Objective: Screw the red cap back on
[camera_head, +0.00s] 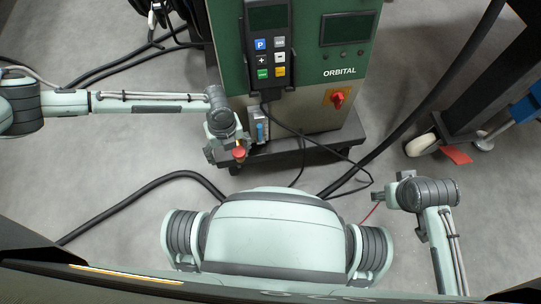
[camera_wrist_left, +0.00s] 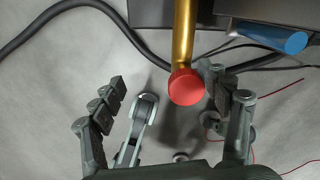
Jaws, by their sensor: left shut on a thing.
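The red cap (camera_head: 239,153) shows at my left gripper (camera_head: 232,153), low in front of the green cabinet. In the left wrist view the cap (camera_wrist_left: 187,87) is at the near end of a brass tube (camera_wrist_left: 184,35). It lies between the fingers of my left gripper (camera_wrist_left: 165,98), close to the right finger; the left finger looks farther off. My left gripper is shut on the cap. Whether the cap is threaded on the tube is not visible. My right gripper (camera_head: 378,197) is small, over the floor at the right, and its opening cannot be made out.
The green ORBITAL cabinet (camera_head: 349,91) on a dark wheeled base stands ahead, with a keypad pendant (camera_head: 269,45) and a red switch (camera_head: 338,98). A blue cylinder (camera_wrist_left: 272,37) is beside the tube. Black hoses (camera_head: 150,185) cross the grey floor. A dark wheeled stand (camera_head: 470,105) is at the right.

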